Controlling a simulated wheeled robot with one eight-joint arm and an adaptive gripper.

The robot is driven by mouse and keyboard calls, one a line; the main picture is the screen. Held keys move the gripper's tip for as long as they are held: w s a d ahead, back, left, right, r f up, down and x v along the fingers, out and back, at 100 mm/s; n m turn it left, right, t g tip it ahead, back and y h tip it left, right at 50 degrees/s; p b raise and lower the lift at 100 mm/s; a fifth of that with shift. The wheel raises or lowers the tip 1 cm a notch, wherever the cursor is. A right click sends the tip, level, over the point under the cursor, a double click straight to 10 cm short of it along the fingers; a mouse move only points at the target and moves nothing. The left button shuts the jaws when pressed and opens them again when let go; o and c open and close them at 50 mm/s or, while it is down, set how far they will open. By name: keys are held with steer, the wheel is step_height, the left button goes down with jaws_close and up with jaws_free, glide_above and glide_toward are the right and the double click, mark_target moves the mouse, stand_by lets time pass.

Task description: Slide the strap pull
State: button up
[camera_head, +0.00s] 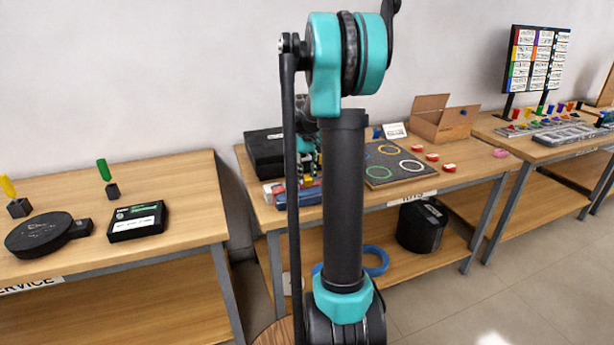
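I cannot pick out a strap pull for certain in this view. A black case (263,153) sits at the left end of the middle table, and red and blue items (309,194) lie in front of it. My arm stands upright across the middle of the picture and hides part of this area. Teal and dark parts of my arm's far end, with my gripper (307,160), show small beside the arm link, over the left part of the middle table. The fingers are too small and covered to read.
A ring board (391,171), red blocks and an open cardboard box (441,118) stand on the middle table. The left table (180,195) holds a black disc (38,234) and a black box (136,221). A black bin (421,227) is on the lower shelf.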

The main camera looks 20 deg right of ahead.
jaws_close()
steer(key=d, duration=0.8)
steer(key=shift+o, duration=2)
jaws_free()
step_height(320, 180, up, 12)
